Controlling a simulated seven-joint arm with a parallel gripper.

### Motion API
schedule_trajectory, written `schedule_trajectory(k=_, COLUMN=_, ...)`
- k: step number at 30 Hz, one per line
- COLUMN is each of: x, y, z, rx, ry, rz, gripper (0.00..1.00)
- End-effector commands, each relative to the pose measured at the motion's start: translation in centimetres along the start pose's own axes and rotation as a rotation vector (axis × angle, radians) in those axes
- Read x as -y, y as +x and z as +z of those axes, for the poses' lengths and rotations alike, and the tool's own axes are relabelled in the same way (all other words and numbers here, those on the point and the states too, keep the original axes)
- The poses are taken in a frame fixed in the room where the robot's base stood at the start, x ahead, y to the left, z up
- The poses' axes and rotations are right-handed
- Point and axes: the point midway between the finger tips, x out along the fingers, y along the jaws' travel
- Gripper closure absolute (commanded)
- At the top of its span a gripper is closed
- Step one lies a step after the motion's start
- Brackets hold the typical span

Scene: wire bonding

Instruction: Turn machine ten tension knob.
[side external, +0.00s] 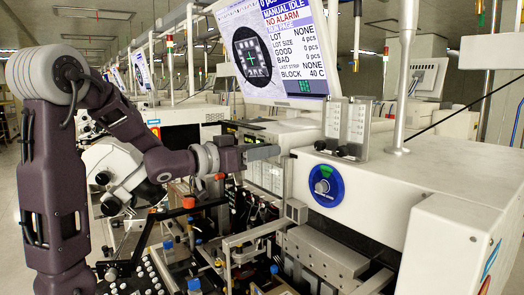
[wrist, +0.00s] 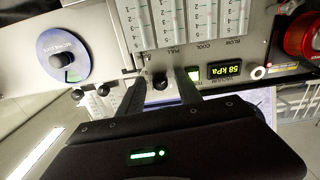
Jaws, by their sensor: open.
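A round blue dial with a pale knob at its centre and a green mark at its top (side external: 326,185) is on the front of the white machine. In the wrist view the dial (wrist: 62,60) is at the upper left, its knob dark and its lettering too small to read. My gripper (side external: 272,153) is left of the dial and slightly higher, pointing at the machine. In the wrist view my gripper (wrist: 160,78) is open, its fingers apart on either side of a small black knob (wrist: 160,82) below the flow gauges. I cannot tell whether they touch it. The dial is outside the fingers.
Flow gauges (wrist: 190,20), a lit 58 kPa display (wrist: 224,69) and a red button (wrist: 302,36) are on the panel. A monitor (side external: 262,50) hangs above. Trays and fixtures (side external: 325,255) crowd the space below the dial. Clear panel surrounds the dial.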

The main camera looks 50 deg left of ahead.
Motion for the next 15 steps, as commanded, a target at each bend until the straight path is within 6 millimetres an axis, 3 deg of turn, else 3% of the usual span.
schedule_trajectory(k=1, x=0.0, y=-0.01, z=0.0, rx=0.0, ry=0.0, rz=0.0, gripper=0.59)
schedule_trajectory(k=7, x=-0.01, y=-0.03, z=0.0, rx=0.0, ry=0.0, rz=0.0, gripper=0.98)
schedule_trajectory(k=15, x=-0.02, y=-0.04, z=0.01, rx=0.0, ry=0.006, rz=0.0, gripper=1.0)
